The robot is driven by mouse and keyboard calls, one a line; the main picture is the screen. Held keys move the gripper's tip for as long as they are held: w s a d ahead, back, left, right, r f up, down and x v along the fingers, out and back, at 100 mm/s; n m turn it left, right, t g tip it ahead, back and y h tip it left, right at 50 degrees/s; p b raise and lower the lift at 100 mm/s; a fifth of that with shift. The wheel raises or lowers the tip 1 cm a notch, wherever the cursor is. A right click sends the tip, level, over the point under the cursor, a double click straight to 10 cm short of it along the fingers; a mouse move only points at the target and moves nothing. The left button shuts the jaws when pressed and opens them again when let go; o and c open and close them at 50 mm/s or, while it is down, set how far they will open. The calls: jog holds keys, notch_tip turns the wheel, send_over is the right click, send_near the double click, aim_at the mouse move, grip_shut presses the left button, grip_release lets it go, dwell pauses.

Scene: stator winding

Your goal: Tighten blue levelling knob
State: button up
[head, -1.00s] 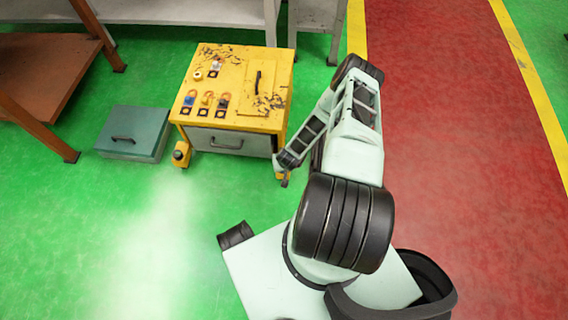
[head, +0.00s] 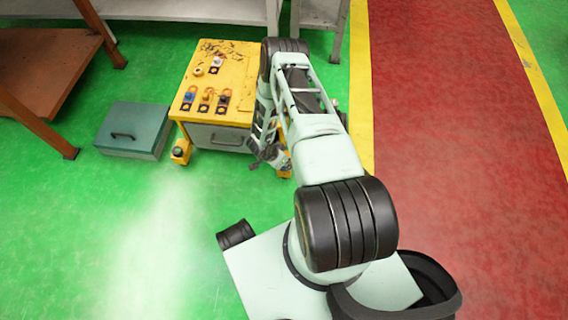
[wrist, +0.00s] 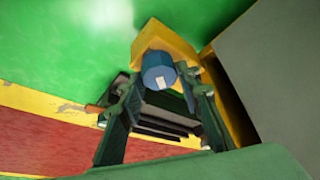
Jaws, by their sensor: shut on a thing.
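The blue levelling knob (wrist: 158,76) is a short blue cylinder with a pale mark, set against a yellow foot bracket (wrist: 165,42) in the wrist view. My gripper (wrist: 160,82) has a finger on each side of the knob and is shut on it. The exact finger contact is hard to see. In the head view my gripper (head: 265,155) is low at the front right corner of the yellow cart (head: 236,75), by its right foot (head: 284,163). The knob is hidden there.
A grey drawer (head: 215,138) is in the cart's front. A teal box (head: 133,130) stands on the floor to the left. Small coloured parts sit on the cart top. Green floor in front of the cart is clear. Benches stand behind and left.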

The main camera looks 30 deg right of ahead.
jog(key=m+g, duration=0.1)
jog(key=m, duration=0.2)
jog(key=shift+w+m, duration=0.15)
jog(key=shift+m, duration=0.25)
jog(key=shift+m+g, duration=1)
jog(key=shift+m, duration=0.9)
jog(key=shift+r, duration=0.1)
jog(key=o, duration=1.2)
jog(key=shift+b, duration=0.3)
jog(key=shift+c, duration=0.2)
jog(key=v, duration=1.2)
jog(key=shift+d, duration=0.1)
